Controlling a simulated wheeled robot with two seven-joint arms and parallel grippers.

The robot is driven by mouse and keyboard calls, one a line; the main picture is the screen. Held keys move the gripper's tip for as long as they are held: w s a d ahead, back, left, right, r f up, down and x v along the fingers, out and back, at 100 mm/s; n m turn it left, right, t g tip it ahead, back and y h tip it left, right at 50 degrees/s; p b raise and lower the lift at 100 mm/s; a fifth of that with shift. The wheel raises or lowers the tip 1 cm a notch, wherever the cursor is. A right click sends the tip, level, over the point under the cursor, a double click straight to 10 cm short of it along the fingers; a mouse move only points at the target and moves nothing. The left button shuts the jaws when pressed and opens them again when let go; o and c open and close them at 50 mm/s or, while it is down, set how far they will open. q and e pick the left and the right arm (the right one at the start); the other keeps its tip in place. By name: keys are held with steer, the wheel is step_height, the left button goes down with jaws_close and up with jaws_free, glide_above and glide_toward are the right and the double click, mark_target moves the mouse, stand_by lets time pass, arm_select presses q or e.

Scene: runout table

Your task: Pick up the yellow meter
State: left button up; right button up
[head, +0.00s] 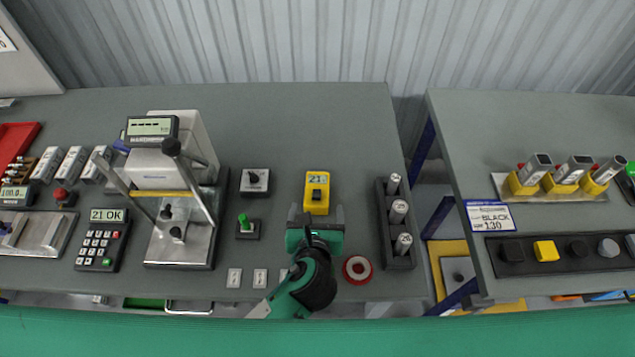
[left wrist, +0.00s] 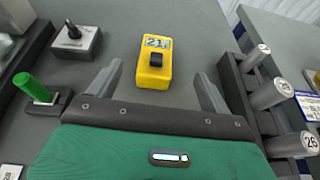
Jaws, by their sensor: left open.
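The yellow meter (head: 317,192) lies on the grey table, with a small display reading 21 and a black knob. It also shows in the left wrist view (left wrist: 155,65), ahead of my fingers and roughly centred between them. My left gripper (head: 315,213) is open and empty, just on the near side of the meter in the head view. In the left wrist view, its two grey fingers (left wrist: 156,90) stand apart, one on each side. The meter appears free of contact, though its height relative to the fingertips is hard to tell. My right gripper is not in view.
A black rack (head: 395,222) with metal cylinders stands right of the meter. A black knob box (head: 255,181) and a green switch box (head: 248,228) are on the left. A red tape ring (head: 357,269) lies near the front edge. A gap separates the right table (head: 460,150).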

arm_select(q)
steer(key=p, duration=0.1)
glide_toward(317, 180)
steer(key=x, duration=0.2)
steer(key=shift+w+d+r, duration=0.1)
steer(key=shift+w+d, duration=0.1)
steer(key=shift+w, duration=0.15)
steer(key=shift+w+f+p, duration=0.25)
steer(key=shift+w+p, duration=0.2)
steer(key=x, duration=0.2)
steer(key=p+x, duration=0.1)
steer(key=x, duration=0.1)
steer(key=shift+a+f, duration=0.1)
steer(key=shift+f, duration=0.2)
steer(key=shift+s, duration=0.1)
steer(key=c, duration=1.2)
steer(key=shift+r, duration=0.15)
